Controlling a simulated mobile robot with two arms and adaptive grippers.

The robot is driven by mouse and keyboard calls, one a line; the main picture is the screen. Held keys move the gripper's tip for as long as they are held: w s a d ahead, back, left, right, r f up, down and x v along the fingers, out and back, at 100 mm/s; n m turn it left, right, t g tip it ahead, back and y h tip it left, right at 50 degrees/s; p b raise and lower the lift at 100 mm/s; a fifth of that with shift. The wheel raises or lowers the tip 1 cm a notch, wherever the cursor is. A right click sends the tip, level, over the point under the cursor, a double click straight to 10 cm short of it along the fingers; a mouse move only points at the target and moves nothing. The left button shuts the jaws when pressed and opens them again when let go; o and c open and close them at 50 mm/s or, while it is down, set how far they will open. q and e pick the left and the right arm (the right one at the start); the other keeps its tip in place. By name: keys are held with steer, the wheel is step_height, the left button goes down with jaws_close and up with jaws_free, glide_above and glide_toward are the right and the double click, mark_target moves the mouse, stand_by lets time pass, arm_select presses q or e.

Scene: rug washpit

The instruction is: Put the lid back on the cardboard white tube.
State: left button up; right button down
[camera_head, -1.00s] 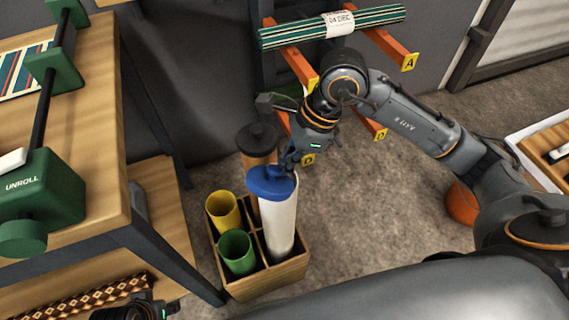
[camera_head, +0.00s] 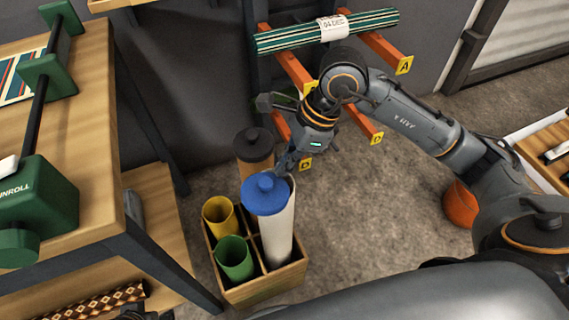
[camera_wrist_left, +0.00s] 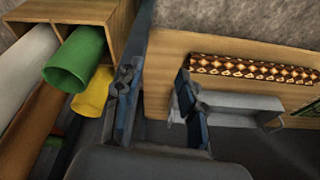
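The white tube (camera_head: 277,236) stands upright in a divided wooden box (camera_head: 262,290). The blue lid (camera_head: 266,197) with its round knob is at the tube's mouth, tilted towards me and offset to the left. Part of the tube's rim shows on the lid's right. My right gripper (camera_head: 285,163) is at the lid's far right edge and appears shut on it; the fingertips are partly hidden. My left gripper (camera_wrist_left: 158,95) is open and empty in the left wrist view, away from the tube.
Yellow (camera_head: 219,215) and green (camera_head: 235,257) open tubes and a brown tube with a black lid (camera_head: 254,145) share the box. A wooden bench (camera_head: 100,130) stands left. Orange rack arms (camera_head: 296,72) carry a rolled rug (camera_head: 328,30) behind. Floor right of the box is clear.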

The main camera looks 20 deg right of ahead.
arm_select(q)
steer(key=shift+s+r, duration=0.1)
steer(key=shift+r, duration=0.05)
arm_select(e)
steer(key=shift+w+d, duration=0.1)
steer(key=shift+d, duration=0.05)
arm_select(q)
steer(key=shift+r, duration=0.35)
arm_select(e)
steer(key=shift+w+d, duration=0.1)
steer(key=shift+r, duration=0.1)
stand_by(0.3)
arm_select(q)
steer(key=shift+w+f, duration=0.15)
steer(key=shift+w, duration=0.05)
arm_select(e)
steer(key=shift+r, duration=0.1)
arm_select(q)
steer(key=shift+w+f, duration=0.1)
steer(key=shift+f, duration=0.2)
arm_select(e)
steer(key=shift+w+d+r, duration=0.1)
steer(key=shift+r, duration=0.05)
arm_select(q)
steer(key=shift+w+f, duration=0.1)
steer(key=shift+f, duration=0.05)
